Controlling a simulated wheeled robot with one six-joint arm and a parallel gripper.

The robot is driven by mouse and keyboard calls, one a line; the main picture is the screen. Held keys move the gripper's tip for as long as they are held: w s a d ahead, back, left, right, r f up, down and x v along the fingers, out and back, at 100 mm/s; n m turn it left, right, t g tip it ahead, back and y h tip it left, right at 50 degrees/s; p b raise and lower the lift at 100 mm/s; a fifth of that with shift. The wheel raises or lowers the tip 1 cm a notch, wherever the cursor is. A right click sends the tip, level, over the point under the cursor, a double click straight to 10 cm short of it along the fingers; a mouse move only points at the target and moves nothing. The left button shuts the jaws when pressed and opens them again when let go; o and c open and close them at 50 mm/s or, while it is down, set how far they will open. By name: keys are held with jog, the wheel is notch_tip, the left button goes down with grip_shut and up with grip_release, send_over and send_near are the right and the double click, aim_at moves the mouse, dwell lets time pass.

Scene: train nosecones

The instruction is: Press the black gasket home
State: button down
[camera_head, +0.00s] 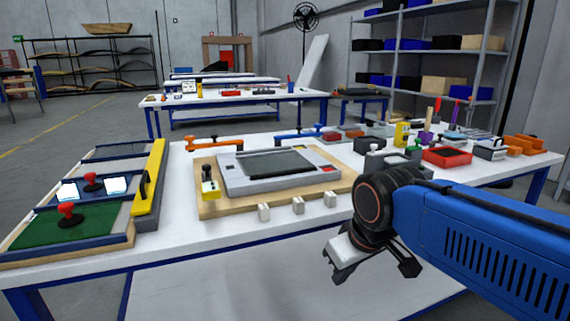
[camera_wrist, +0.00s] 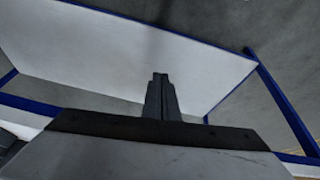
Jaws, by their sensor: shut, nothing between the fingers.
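A grey panel (camera_head: 233,183) lies on a tan wooden board (camera_head: 225,208) on the white table. A dark window with a black rim, which looks like the gasket (camera_head: 279,177), is set in the panel's top. I cannot tell how deep the rim sits. My gripper (camera_head: 408,266) hangs in front of the table's front edge, to the right of the panel and lower than the tabletop, apart from both. In the wrist view its fingers (camera_wrist: 160,80) are together and empty; neither panel nor gasket shows there.
A yellow bar (camera_head: 149,185) and a tray with green floor (camera_head: 65,230) lie left. A red bin (camera_head: 447,156) and small objects fill the right.

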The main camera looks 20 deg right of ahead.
jog(key=w+r+n+g, duration=0.2)
jog(key=w+r+n, duration=0.6)
jog(key=w+r, duration=0.85)
notch_tip(320, 180, up, 13)
jog(key=n+g, duration=0.2)
jog(key=n, duration=0.6)
send_over(285, 172)
jog(key=shift+w+d+f, duration=0.1)
jog(key=shift+w, duration=0.05)
jog(key=shift+f, duration=0.1)
notch_tip(285, 172, down, 14)
jog(key=shift+r, duration=0.1)
